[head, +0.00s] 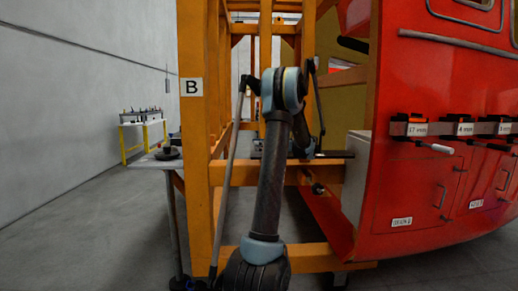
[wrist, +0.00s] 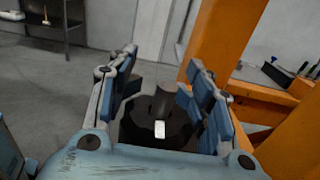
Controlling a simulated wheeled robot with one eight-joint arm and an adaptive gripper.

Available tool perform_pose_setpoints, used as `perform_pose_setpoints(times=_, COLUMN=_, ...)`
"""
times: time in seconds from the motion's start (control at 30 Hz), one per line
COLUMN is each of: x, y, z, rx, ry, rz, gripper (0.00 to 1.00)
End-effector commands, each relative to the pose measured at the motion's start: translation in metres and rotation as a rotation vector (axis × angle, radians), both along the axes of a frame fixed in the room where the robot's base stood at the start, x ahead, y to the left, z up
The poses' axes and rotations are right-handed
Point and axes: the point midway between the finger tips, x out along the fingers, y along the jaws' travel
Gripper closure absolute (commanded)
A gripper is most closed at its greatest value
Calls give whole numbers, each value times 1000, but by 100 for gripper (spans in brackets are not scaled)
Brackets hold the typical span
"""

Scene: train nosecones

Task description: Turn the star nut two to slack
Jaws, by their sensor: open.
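My gripper (wrist: 161,60) is open in the wrist view, with blue-padded fingers on both sides. A dark, rounded piece with a small white label sits low between the fingers; I cannot tell whether it is star nut two or part of my gripper. No contact with the finger pads shows. In the head view my arm stands in front of the orange frame and hides my gripper. A small dark knob (head: 318,188) shows on the frame right of my arm; whether it is a star nut is too small to tell.
The orange frame (head: 194,140) bears a "B" sign and also stands at right in the wrist view (wrist: 215,45). A red nosecone (head: 430,190) with labelled straps is at right. A grey side table (head: 150,162) is at left.

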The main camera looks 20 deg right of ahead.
Motion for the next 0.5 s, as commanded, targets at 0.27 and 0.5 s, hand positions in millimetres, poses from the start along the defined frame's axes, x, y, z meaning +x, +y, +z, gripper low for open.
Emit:
perform_pose_setpoints(times=0.27, x=0, y=0, z=28, rx=0, ry=0, rz=0, gripper=54)
perform_pose_setpoints(times=0.5, x=0, y=0, z=70, rx=0, ry=1, rz=0, gripper=54)
